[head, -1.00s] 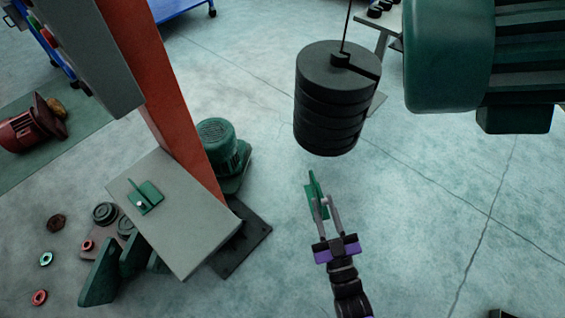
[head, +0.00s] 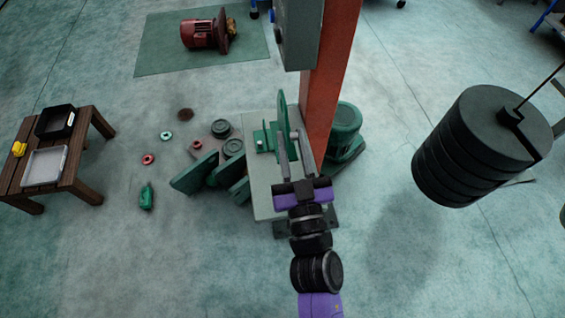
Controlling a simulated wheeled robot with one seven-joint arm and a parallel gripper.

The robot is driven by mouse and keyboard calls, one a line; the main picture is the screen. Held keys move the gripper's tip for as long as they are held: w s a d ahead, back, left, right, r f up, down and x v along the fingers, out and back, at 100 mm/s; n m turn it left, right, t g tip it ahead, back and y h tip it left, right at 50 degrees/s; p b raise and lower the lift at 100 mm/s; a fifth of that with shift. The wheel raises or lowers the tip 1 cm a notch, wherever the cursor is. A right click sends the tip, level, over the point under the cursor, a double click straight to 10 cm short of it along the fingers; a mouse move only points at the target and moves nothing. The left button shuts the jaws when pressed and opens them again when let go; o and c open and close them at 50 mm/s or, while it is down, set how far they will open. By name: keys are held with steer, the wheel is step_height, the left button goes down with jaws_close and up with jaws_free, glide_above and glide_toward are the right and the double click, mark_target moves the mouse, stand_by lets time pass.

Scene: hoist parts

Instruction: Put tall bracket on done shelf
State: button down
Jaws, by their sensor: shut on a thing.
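The tall green bracket (head: 282,108) is in my gripper (head: 291,146), which is shut on it. The bracket stands roughly upright in the head view, over the grey shelf (head: 267,202) beside the orange column. I cannot tell whether it touches the shelf or hangs just above it. A shorter green bracket (head: 260,139) with a pale pin sits on the shelf, just left of the held one. My fingers hide part of the held bracket's lower end.
The orange column (head: 338,80) and its grey box (head: 298,35) rise close behind my gripper. A green motor (head: 345,130) is right of the column. A stack of black weights (head: 470,150) hangs at the right. Green plates (head: 194,172) and a wooden table (head: 84,180) are left.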

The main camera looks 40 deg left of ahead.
step_height(320, 180, down, 19)
steer(key=b, duration=0.5)
steer(key=shift+f, duration=0.15)
steer(key=shift+f+b, duration=0.2)
steer(key=shift+b, duration=0.15)
steer(key=c, duration=1.2)
jaws_free()
steer(key=shift+f, duration=0.1)
steer(key=shift+o, duration=0.2)
